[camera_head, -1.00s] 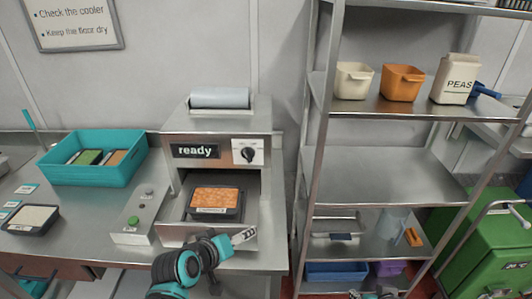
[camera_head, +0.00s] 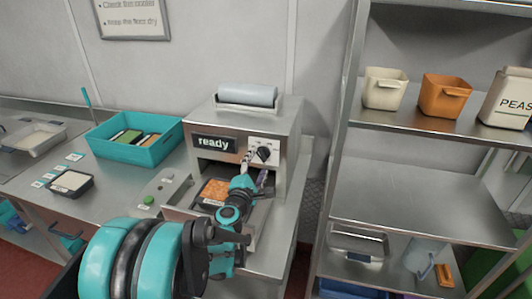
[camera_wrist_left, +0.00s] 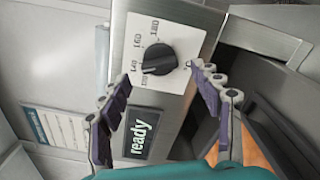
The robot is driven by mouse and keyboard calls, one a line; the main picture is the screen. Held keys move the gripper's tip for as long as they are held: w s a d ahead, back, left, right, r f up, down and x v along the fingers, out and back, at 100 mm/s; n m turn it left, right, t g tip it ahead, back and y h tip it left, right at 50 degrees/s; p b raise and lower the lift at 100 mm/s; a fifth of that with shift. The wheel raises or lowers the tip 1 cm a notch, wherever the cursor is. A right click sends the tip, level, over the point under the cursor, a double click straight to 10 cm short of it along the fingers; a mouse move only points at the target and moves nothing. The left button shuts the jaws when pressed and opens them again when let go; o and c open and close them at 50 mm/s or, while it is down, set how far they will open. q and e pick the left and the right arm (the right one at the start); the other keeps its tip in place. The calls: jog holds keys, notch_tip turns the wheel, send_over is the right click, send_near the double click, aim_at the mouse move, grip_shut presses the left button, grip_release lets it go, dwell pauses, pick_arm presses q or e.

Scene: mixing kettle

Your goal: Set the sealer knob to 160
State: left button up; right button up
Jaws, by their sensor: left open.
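The sealer knob (camera_head: 263,153) is a black dial on a white plate at the upper right of the sealer front (camera_head: 290,133). In the left wrist view the knob (camera_wrist_left: 160,59) has number marks around it, with 140, 160 and 180 legible. Its ridge slants to the lower left in that view; I cannot tell the exact setting. My left gripper (camera_head: 255,169) is open in front of the dial plate. In the left wrist view its two fingers (camera_wrist_left: 160,78) are spread on either side of the knob, with no contact visible. My right gripper is not in view.
The display (camera_head: 213,143) reads "ready". A tray of orange food (camera_head: 214,190) sits in the sealer opening below my left gripper. A button box (camera_head: 160,192) and a teal crate (camera_head: 160,149) stand to the left. A metal shelf rack (camera_head: 345,130) stands close on the right.

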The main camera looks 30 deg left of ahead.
aim_at(261, 157)
pick_arm(q)
jog(key=shift+x, duration=1.15)
jog(key=shift+x, duration=1.15)
jog(key=c, duration=1.1)
jog(key=m+b, duration=0.1)
jog(key=m, duration=0.4)
jog(key=shift+c, duration=0.2)
jog(key=m, duration=0.4)
jog(key=o, duration=0.8)
jog(key=shift+m, duration=0.5)
jog(key=o, duration=0.4)
